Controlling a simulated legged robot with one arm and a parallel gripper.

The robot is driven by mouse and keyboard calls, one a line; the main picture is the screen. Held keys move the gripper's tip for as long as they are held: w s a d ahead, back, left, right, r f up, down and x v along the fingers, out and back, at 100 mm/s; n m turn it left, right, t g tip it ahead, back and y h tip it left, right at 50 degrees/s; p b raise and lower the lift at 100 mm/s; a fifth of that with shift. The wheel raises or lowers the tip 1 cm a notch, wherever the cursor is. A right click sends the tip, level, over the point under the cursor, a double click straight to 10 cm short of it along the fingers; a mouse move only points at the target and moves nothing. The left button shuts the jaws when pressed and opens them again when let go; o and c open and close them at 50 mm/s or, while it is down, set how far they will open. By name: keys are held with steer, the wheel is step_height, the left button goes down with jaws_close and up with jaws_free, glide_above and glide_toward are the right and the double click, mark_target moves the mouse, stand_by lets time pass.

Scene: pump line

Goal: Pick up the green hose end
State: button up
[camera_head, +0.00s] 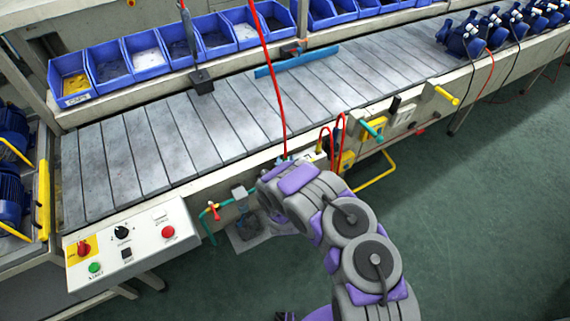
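A teal-green cylindrical piece (372,130) sticks out from the conveyor's front side, right of my arm. A green pipe (207,226) with a red-handled valve (213,210) is at the conveyor's front, left of my arm. I cannot tell which of these green parts is the hose end. My gripper (268,188) is at the far end of my grey and purple arm, close to the conveyor's front edge, between the two green parts. Its fingers are not clear, and I cannot see anything held. My arm hides part of the conveyor's front.
A slatted conveyor (190,135) crosses the view, mostly clear, with a blue bar (297,60) on it. Blue bins (145,55) line its back. A red hose (268,65) hangs by my gripper. A control panel (130,240) is front left. Green floor (480,220) at right is free.

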mark_target(285, 157)
jaws_close()
steer(key=shift+r, duration=0.1)
steer(key=shift+r+p, duration=0.35)
steer(key=shift+r, duration=0.25)
step_height(285, 157, up, 3)
steer(key=shift+f+p, duration=0.2)
steer(key=shift+p, duration=0.4)
steer(key=s+r+p, duration=0.2)
steer(key=s+p, duration=0.1)
steer(key=s, duration=0.5)
steer(key=s+d+r+p, duration=0.1)
steer(key=s+r+p, duration=0.1)
steer(key=s, duration=0.6)
steer(key=shift+d+p, duration=0.25)
steer(key=shift+p, duration=0.6)
